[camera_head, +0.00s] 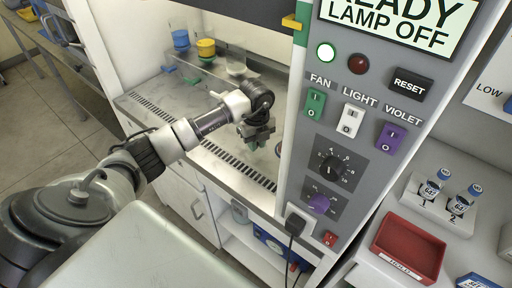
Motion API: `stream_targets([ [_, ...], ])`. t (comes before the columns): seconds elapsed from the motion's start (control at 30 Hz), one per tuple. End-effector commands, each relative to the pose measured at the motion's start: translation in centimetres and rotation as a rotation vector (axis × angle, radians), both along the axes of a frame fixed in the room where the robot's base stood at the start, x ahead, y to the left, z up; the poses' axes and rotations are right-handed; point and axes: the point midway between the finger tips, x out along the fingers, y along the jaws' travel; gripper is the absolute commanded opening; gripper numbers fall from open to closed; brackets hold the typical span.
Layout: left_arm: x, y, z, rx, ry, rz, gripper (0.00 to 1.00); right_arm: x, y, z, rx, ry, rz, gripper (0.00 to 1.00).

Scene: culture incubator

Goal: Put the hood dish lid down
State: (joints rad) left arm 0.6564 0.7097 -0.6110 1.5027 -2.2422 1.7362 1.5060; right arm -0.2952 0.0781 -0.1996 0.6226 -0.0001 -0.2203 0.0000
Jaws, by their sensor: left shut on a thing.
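My left gripper (256,143) reaches into the hood from the left and points down over the hood's metal work surface (205,165). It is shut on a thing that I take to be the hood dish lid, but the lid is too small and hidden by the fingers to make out. A pale dish-like item (237,70) sits farther back in the hood, behind my arm. My right gripper is not in view.
Blue (181,40) and yellow (206,47) containers stand at the hood's back left. The control panel (345,130) bounds the hood opening on the right. A red tray (408,248) and two blue-capped bottles (436,182) stand on the right. A slotted grille (238,165) lines the hood's front.

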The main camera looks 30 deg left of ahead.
Motion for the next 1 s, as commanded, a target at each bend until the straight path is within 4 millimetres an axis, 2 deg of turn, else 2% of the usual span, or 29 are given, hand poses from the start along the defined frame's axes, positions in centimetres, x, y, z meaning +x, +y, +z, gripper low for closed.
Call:
stream_targets([
  [0.1, -0.1, -0.1, -1.8, -0.001, 0.005, 0.001, 0.0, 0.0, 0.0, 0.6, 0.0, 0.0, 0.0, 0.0],
  [0.2, -0.1, 0.0, -2.8, 0.0, 0.002, 0.0, 0.0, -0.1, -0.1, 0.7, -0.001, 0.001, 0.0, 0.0],
  [0.57, -0.1, 0.0, -3.4, 0.001, 0.0, 0.0, 0.0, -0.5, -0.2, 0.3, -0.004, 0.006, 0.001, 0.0],
  [0.6, 0.0, 0.0, -3.3, 0.001, 0.0, 0.0, 0.22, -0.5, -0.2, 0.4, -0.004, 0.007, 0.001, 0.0],
  [0.73, -0.1, 0.0, -3.3, 0.0, 0.001, 0.0, 0.42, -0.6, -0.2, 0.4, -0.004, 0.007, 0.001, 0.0],
  [1.0, -0.1, 0.0, -3.1, 0.0, 0.001, 0.001, 0.43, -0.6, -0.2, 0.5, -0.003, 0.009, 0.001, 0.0],
])
